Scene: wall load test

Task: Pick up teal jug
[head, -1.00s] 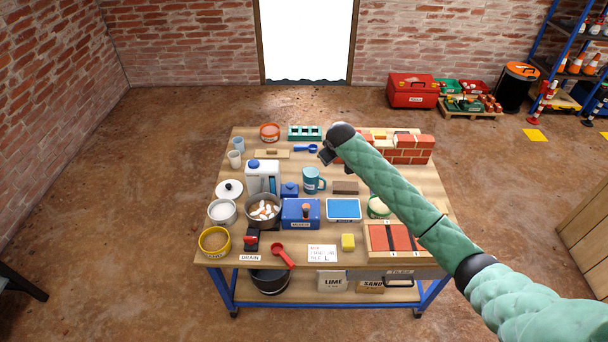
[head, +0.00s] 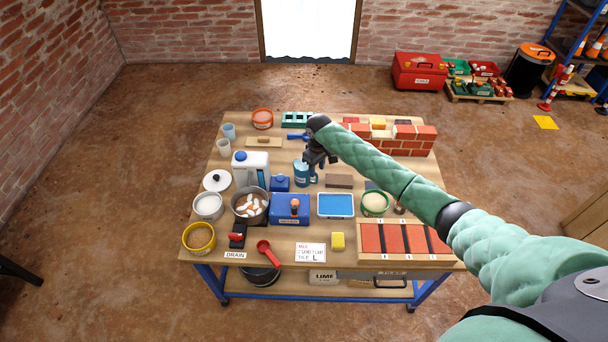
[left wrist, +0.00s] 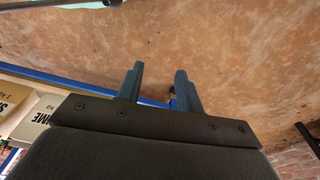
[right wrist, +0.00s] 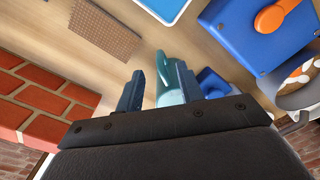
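The teal jug (head: 300,176) stands upright near the middle of the table, partly hidden behind my right gripper (head: 318,160) in the head view. In the right wrist view the jug (right wrist: 172,92), with its handle, shows between and beyond the spread fingers of my right gripper (right wrist: 158,88). That gripper is open and close above the jug; I cannot tell whether it touches it. My left gripper (left wrist: 158,85) is open and empty in the left wrist view, over the floor beside the table's lower part. It is not in the head view.
Near the jug are a brown block (head: 339,181), a small blue box (head: 279,183), a white and blue container (head: 250,170) and a blue mixer box (head: 290,210). A low brick wall (head: 400,142) stands at the table's back right. A blue-topped tray (head: 336,205) lies in front.

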